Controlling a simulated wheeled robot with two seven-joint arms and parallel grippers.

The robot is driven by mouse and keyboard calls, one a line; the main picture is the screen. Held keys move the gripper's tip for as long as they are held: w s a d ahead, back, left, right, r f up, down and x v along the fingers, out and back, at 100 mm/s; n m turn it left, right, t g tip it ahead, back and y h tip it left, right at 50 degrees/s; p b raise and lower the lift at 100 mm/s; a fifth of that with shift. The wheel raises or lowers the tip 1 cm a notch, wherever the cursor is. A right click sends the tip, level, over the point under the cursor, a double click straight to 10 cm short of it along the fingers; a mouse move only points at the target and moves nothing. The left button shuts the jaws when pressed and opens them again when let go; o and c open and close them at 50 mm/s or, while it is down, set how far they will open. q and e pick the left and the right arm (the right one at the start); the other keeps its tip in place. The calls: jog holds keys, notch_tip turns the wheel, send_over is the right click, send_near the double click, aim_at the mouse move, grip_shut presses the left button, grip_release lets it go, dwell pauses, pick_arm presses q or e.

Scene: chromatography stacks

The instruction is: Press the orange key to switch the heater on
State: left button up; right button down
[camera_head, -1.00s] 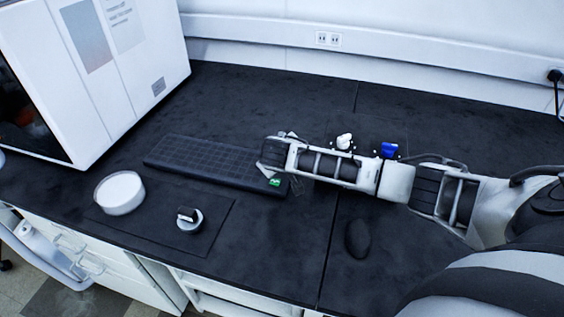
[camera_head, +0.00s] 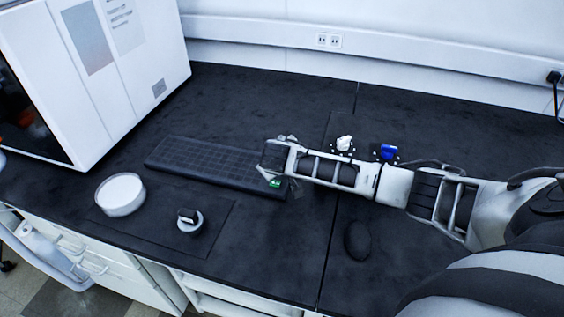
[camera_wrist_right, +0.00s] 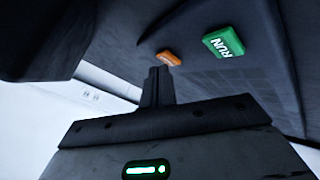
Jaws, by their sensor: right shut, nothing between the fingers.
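The orange key (camera_wrist_right: 168,58) shows in the right wrist view, just beyond the tip of my right gripper (camera_wrist_right: 160,72). That gripper is shut and empty, its fingers together. Contact with the key cannot be told. A green key marked RUN (camera_wrist_right: 224,43) is to the right of the orange one. In the head view the green key (camera_head: 275,183) sits at the right end of a long dark keyboard-like panel (camera_head: 205,162). My right arm's end lies over that end and hides the orange key. My left gripper is not in view.
A white round dish (camera_head: 120,193) and a black-and-white knob (camera_head: 189,221) are at the front left. A white knob (camera_head: 344,143) and a blue knob (camera_head: 387,152) stand behind my arm. A dark oval object (camera_head: 358,241) lies in front. A large white instrument (camera_head: 130,70) is at the back left.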

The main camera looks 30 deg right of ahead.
jog(key=shift+r, duration=0.25)
notch_tip(320, 180, up, 3)
jog(key=p, duration=0.3)
jog(key=shift+f, duration=0.1)
jog(key=shift+r+p, duration=0.7)
jog(key=shift+r, duration=0.95)
